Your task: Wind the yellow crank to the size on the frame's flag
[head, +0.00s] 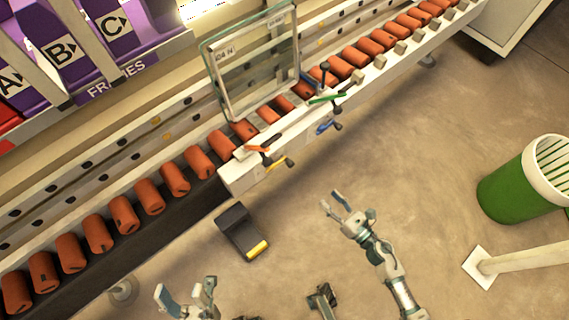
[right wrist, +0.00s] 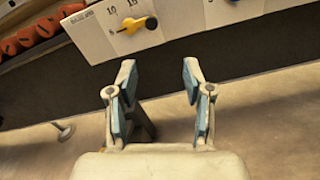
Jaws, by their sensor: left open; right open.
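The yellow crank (head: 277,163) is on the front of a white block on the conveyor rail, with a dark knob at its right end. A glass frame (head: 226,108) stands on the rollers. Its pale flag (head: 225,53) is too small to read surely. My right gripper (head: 332,200) is open and empty, below and right of the crank; its fingers (right wrist: 157,80) show apart. My left gripper (head: 186,288) is open and empty at the bottom.
Orange, blue and green handles sit near the crank on the rail. A dark pedal-like box (head: 240,232) with a yellow edge lies on the floor below. A green bin (head: 515,188) and a white post base (head: 481,267) stand at right. Purple frame racks (head: 120,45) are upper left.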

